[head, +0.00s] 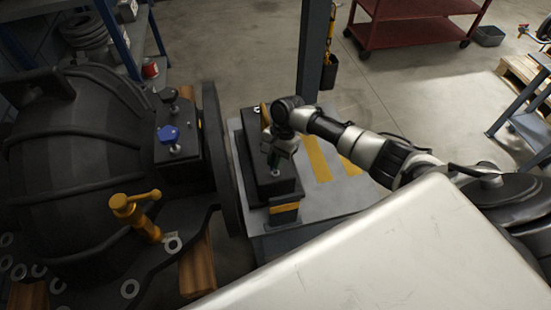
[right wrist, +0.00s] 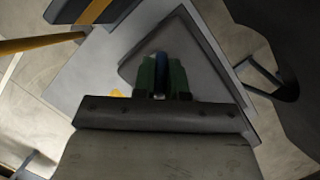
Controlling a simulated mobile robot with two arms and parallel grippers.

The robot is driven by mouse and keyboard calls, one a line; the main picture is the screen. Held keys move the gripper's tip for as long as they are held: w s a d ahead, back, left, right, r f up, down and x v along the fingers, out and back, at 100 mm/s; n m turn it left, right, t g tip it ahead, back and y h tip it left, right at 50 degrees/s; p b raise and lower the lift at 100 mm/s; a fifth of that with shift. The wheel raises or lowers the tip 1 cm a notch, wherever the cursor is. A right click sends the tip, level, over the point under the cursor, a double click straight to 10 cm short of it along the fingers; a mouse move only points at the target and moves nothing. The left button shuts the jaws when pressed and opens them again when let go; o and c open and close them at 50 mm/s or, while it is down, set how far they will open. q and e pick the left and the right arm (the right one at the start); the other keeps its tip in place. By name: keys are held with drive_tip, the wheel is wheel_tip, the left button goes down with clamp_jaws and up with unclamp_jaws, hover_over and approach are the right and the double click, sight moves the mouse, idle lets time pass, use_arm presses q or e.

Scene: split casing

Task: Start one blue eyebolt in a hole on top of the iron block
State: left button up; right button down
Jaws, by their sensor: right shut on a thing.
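The dark iron block (head: 285,187) stands on a grey platform to the right of the large black casing. My right gripper (head: 274,159) is over the top of the block, pointing down. In the right wrist view its green fingers (right wrist: 161,78) are shut on a narrow blue and silvery piece, the blue eyebolt (right wrist: 160,64). The flat grey top of the block (right wrist: 190,55) lies beyond the fingertips. Whether the eyebolt's tip touches the block or sits in a hole cannot be told; the fingers hide it. My left gripper is not in view.
A dark post (head: 313,50) rises behind the block. The platform (head: 335,185) has bare room right of the block.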

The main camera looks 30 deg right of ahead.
drive_tip(key=shift+f, duration=0.7)
